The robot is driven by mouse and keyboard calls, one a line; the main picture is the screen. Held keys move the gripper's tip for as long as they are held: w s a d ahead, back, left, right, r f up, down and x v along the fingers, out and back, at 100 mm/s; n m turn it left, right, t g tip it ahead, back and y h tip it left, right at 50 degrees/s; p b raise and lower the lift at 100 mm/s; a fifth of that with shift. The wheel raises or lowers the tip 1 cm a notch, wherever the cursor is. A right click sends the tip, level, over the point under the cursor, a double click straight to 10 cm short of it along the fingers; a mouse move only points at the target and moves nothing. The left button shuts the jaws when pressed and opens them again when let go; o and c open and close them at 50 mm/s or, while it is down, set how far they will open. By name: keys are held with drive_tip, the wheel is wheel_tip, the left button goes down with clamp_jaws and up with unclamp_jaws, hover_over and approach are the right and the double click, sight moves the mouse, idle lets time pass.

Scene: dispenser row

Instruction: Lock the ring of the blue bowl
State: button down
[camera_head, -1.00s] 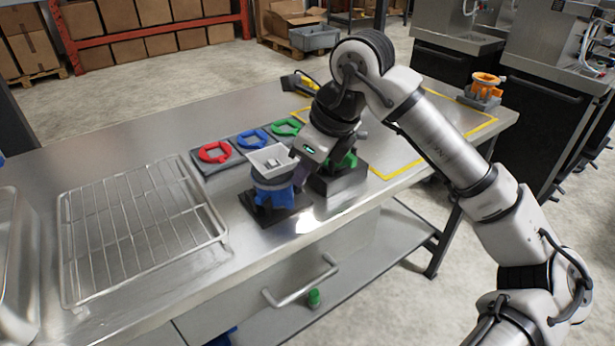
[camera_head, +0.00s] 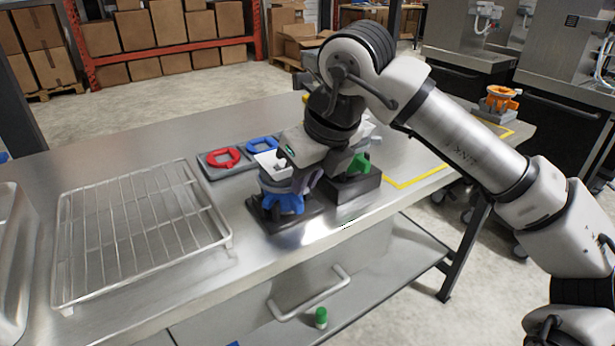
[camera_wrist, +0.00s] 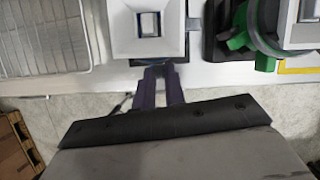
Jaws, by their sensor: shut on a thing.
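The blue bowl (camera_head: 284,203) stands on a dark base at the table's front edge, with a pale square hopper (camera_head: 268,163) on top. The hopper also shows from above in the wrist view (camera_wrist: 148,30). A grey band, apparently the ring, runs under the hopper; most of it is hidden by the hopper and my gripper. My gripper (camera_head: 303,181) is at the bowl's right side, at ring height. In the wrist view its purple fingers (camera_wrist: 158,72) are close together at the hopper's edge, shut on what seems a small tab of the ring.
A green bowl (camera_head: 360,164) on a dark base (camera_head: 353,188) stands close on the right. Red (camera_head: 222,158) and blue (camera_head: 262,145) ring-shaped pieces lie in a tray behind. A wire rack (camera_head: 140,230) fills the left. An orange bowl (camera_head: 499,97) stands at the far right.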

drive_tip(key=c, duration=1.7)
unclamp_jaws()
drive_tip(key=v, duration=1.4)
drive_tip(key=shift+w, duration=0.1)
drive_tip(key=shift+f, duration=0.1)
